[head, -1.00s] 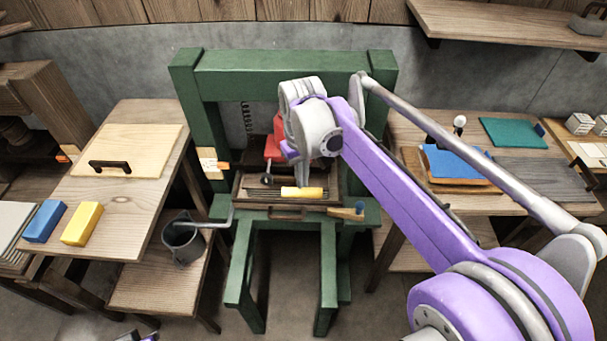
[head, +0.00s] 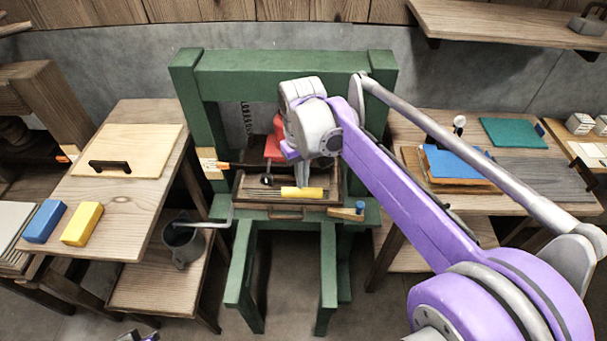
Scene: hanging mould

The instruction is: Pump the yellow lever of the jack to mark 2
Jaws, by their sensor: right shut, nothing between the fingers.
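The green press frame (head: 285,62) stands against the back wall. A red part of the jack (head: 274,148) shows inside it, partly hidden behind my right wrist. The yellow lever (head: 302,193) lies roughly level across the front of the jack, above a wooden drawer-like base (head: 250,195). A small piece of my left gripper (head: 148,337) shows at the bottom edge. The mark numbers cannot be read.
A pale scale plate (head: 208,163) with a pointer sits on the left post. Side tables hold blue and yellow blocks (head: 82,223) and a blue board (head: 455,162).

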